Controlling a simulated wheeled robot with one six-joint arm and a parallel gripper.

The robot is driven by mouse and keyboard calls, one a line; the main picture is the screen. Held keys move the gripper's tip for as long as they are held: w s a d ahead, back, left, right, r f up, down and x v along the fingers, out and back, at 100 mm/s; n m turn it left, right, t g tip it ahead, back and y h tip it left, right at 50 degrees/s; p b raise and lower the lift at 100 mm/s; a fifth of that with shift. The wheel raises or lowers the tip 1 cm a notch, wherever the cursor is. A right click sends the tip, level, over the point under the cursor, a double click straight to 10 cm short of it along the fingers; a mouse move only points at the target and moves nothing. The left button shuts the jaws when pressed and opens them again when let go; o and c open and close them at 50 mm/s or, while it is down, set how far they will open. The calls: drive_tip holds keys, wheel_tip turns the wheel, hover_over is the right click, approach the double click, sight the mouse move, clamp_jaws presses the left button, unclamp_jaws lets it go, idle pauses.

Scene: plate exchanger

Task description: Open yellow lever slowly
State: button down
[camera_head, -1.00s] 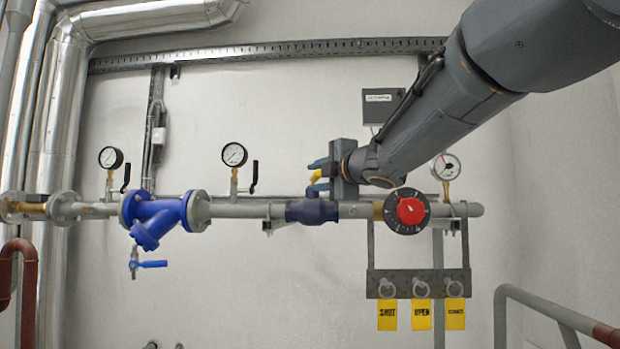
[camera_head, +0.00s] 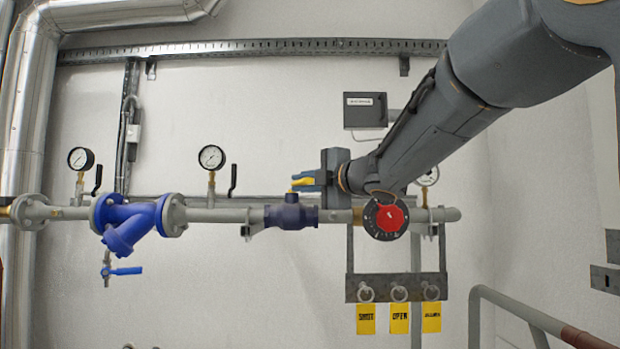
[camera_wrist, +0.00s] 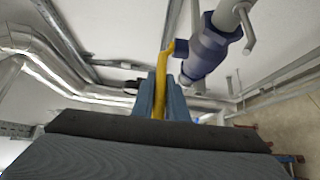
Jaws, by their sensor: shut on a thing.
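The yellow lever (camera_head: 303,182) sits on top of the dark blue valve (camera_head: 291,214) on the grey pipe. My gripper (camera_head: 300,182) comes in from the right and is shut on the lever. In the wrist view the yellow lever (camera_wrist: 161,95) runs between the two blue-grey fingers (camera_wrist: 160,96) and bends at its far end towards the valve body (camera_wrist: 206,50). The fingers hide part of the lever's grip.
A red knob (camera_head: 390,219) on a round dial is right of the valve, below my arm. Yellow tags (camera_head: 399,319) hang on a rack below. A blue strainer (camera_head: 137,222) and gauges (camera_head: 211,157) are to the left. A handrail (camera_head: 520,312) stands at lower right.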

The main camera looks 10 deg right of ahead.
drive_tip(key=c, duration=1.7)
unclamp_jaws()
drive_tip(key=shift+c, duration=0.2)
drive_tip(key=v, duration=0.8)
drive_tip(key=shift+b, duration=0.4)
